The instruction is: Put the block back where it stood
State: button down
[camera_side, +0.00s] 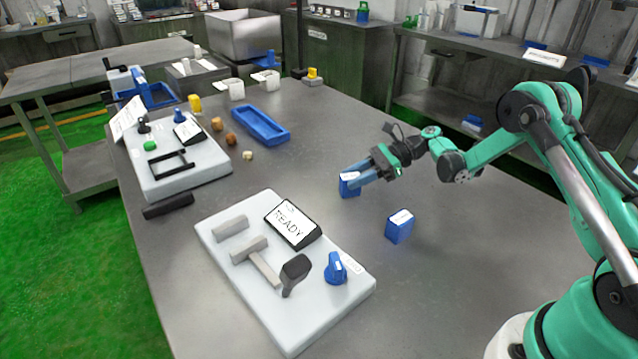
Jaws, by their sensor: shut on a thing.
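My gripper (358,177) reaches in from the right over the middle of the metal table. It is shut on a blue block (348,188) with a white label on its top. The fingers cover part of that block. I cannot tell whether it touches the table or is slightly raised. A second blue block (399,228) with a white top label stands upright on the table, in front and to the right of my gripper, apart from it.
A white board (330,313) with a READY display (291,222), a dark lever (295,272) and a blue knob (335,270) lies front left. Another white board (205,165) and a blue tray (260,126) lie farther back. The table right of the blocks is clear.

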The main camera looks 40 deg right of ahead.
jog(key=shift+f, duration=0.1)
jog(key=c, duration=0.5)
grip_release()
jog(key=shift+c, duration=0.2)
